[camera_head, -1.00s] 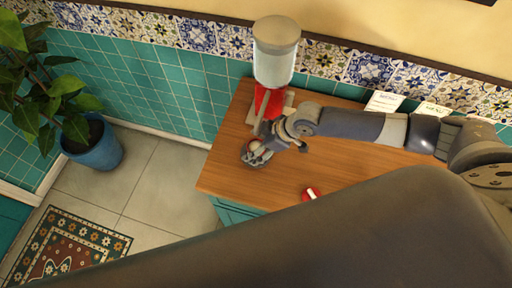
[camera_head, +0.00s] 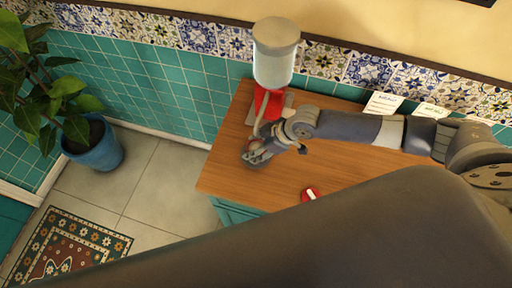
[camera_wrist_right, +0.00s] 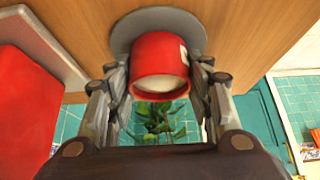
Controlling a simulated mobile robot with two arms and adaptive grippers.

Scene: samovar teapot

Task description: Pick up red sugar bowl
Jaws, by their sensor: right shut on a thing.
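The red sugar bowl (camera_wrist_right: 160,66) sits between the fingers of my right gripper (camera_wrist_right: 160,92) in the right wrist view. The fingers are shut on its sides. Its open round mouth, pale inside, faces the camera. A grey round disc (camera_wrist_right: 128,30) lies behind the bowl against the wooden top; I cannot tell if they touch. In the head view my right gripper (camera_head: 257,153) is low over the left part of the counter, and it mostly hides the bowl there. My left gripper is not in view.
A red dispenser with a pale container (camera_head: 274,62) stands just behind my right gripper. A small red-and-white thing (camera_head: 311,194) lies near the front edge of the wooden counter (camera_head: 235,175). Cards (camera_head: 384,103) stand at the wall. A potted plant (camera_head: 95,150) is on the floor at left.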

